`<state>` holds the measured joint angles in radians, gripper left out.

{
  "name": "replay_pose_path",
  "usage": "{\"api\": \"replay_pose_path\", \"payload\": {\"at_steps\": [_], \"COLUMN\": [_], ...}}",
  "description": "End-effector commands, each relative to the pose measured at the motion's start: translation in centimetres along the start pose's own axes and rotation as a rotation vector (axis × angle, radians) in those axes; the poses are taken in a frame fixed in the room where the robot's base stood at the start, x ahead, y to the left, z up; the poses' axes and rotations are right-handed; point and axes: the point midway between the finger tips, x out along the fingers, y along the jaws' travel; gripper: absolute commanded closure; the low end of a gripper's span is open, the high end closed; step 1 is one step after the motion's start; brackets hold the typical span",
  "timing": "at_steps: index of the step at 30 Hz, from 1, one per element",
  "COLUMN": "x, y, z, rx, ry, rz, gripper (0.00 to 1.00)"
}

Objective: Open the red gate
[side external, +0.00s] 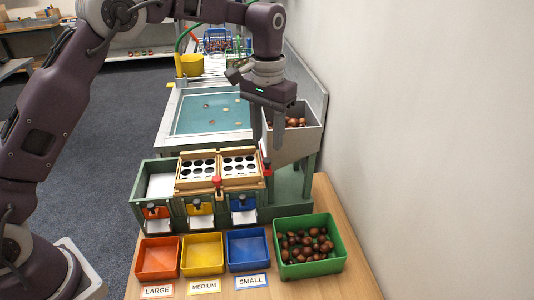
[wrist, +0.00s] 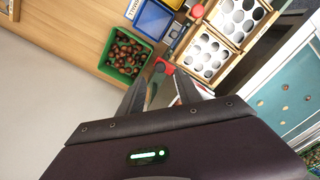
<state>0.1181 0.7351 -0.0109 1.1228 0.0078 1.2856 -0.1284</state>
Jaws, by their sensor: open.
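The red gate (side external: 267,172) is a small red piece with a dark knob, low at the left side of the chestnut hopper (side external: 308,143). In the wrist view a red part of it (wrist: 166,66) shows just beyond the fingertips. My gripper (side external: 267,143) points down above the gate, with its fingers apart and nothing seen between them. In the wrist view my gripper (wrist: 159,80) has one finger on each side of the red part's line. I cannot tell whether a finger touches the gate. The gate's lower part and the hopper mouth are partly hidden.
A wooden sieve tray (side external: 219,186) with a red knob (side external: 217,182) stands left of the gate. Orange (side external: 158,273), yellow (side external: 202,273) and blue (side external: 248,270) bins are empty in front. A green crate (side external: 335,265) holds chestnuts. A wall (side external: 430,130) stands at the right.

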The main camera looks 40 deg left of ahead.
Motion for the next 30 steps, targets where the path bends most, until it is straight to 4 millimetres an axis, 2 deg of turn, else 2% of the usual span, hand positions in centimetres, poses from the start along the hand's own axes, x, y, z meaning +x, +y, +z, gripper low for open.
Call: {"api": "replay_pose_path", "payload": {"at_steps": [3, 9, 17, 18, 24, 30], "x": [2.5, 5.3, 5.7, 5.7, 5.7, 5.7], "y": [-0.1, 0.0, 0.0, 0.0, 0.0, -0.1], "z": [0.1, 0.1, 0.0, 0.0, 0.0, 0.0], "rx": [0.000, 0.000, 0.000, 0.000, 0.000, 0.000], "ry": [-0.004, -0.001, 0.003, 0.003, 0.002, 0.002], "rz": [0.000, 0.000, 0.001, 0.001, 0.001, 0.001], "gripper": [0.59, 0.59, 0.59, 0.61, 1.00, 1.00]}}
